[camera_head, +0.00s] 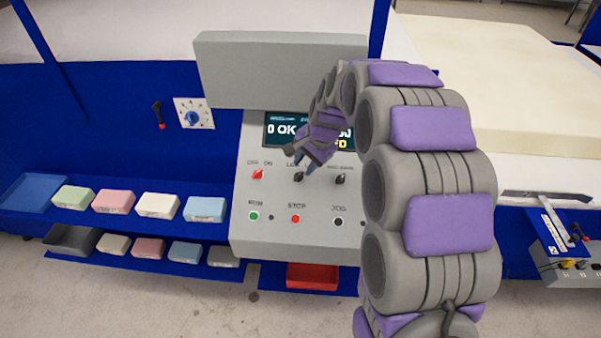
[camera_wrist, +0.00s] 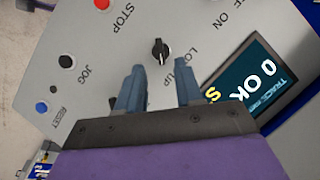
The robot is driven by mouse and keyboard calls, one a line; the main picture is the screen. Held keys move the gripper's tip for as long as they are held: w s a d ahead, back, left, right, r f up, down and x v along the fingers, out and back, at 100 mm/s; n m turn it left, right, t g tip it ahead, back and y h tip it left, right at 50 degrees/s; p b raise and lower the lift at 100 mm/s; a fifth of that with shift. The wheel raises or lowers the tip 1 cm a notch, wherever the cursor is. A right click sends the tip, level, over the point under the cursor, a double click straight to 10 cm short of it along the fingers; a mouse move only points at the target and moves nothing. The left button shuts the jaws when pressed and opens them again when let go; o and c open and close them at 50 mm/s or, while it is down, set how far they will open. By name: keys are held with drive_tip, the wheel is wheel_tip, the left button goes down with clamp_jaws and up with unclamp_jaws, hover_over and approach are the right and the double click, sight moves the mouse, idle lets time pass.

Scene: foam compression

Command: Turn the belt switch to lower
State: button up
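The belt switch (camera_wrist: 160,50) is a small black knob with a white mark, on the sloped grey panel beside the "LOW" and "UP" labels. In the wrist view it stands beyond the gap between my fingertips. My gripper (camera_wrist: 160,80) has its two blue-grey fingers apart with nothing between them. In the head view my gripper (camera_head: 305,170) is over the middle of the panel and largely covers the belt switch. The exact gap from fingertips to knob is hard to judge.
The control panel (camera_head: 260,145) also bears a red switch (camera_head: 257,174), another black knob (camera_head: 340,178), a green button (camera_head: 254,216), a red stop button (camera_head: 295,218) and a black jog button (camera_head: 338,221). A display (camera_wrist: 248,85) lies close to my fingers. Foam blocks (camera_head: 158,205) sit on shelves at left.

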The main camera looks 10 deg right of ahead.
sight(299, 175)
drive_tip(key=shift+x, duration=2.8)
clamp_jaws()
